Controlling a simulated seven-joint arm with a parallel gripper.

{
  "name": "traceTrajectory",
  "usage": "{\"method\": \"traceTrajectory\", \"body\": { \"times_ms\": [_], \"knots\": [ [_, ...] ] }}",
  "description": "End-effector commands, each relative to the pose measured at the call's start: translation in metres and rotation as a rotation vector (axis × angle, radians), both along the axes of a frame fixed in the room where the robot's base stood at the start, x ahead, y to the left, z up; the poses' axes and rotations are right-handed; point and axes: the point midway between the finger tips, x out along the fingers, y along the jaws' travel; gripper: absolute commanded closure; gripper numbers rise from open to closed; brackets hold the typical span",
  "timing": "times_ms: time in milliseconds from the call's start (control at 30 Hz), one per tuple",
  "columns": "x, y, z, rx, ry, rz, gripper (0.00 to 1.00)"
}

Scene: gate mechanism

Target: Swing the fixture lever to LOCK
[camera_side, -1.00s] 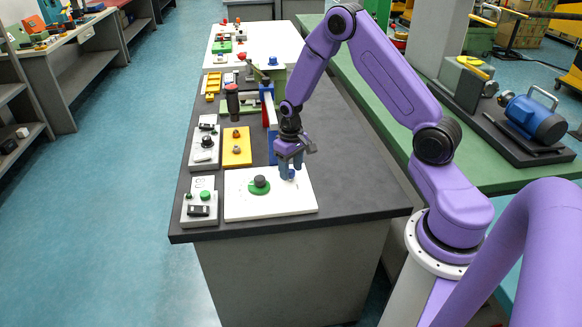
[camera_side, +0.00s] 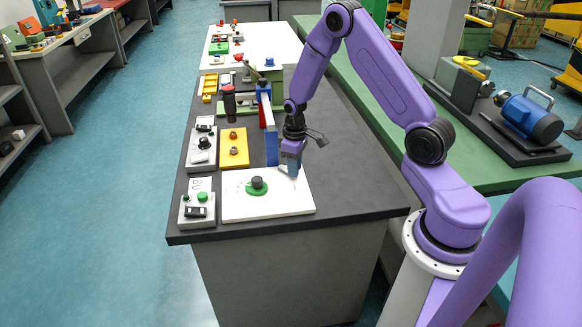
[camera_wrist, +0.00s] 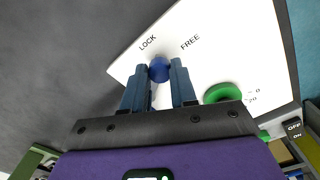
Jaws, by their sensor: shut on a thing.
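The fixture is a white plate (camera_side: 240,208) on the near end of the dark bench, with a green disc and dark hub (camera_side: 257,185) on it. In the wrist view the white plate (camera_wrist: 240,50) carries the printed words LOCK and FREE, and the green disc (camera_wrist: 222,92) shows at right. The lever's blue knob (camera_wrist: 159,70) is between my fingertips, just below the word LOCK and left of FREE. My gripper (camera_side: 291,172) is shut on the knob at the plate's far right part. The lever's arm is mostly hidden by the fingers.
A yellow block (camera_side: 234,148) and grey switch boxes (camera_side: 198,210) stand left of and behind the plate. A blue upright post (camera_side: 271,146) with a clamp stands close behind my gripper. The bench in front and to the right is clear.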

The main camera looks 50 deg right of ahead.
Motion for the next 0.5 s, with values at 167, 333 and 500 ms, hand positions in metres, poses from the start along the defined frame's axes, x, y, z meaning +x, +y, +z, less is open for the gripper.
{"method": "traceTrajectory", "body": {
  "times_ms": [167,333,500],
  "knots": [
    [-0.002,-0.009,0.000,0.000,0.001,0.148,1.00],
    [-0.002,-0.017,0.000,0.000,0.001,0.268,1.00],
    [-0.001,-0.022,0.000,0.000,0.000,0.357,1.00]
  ]
}}
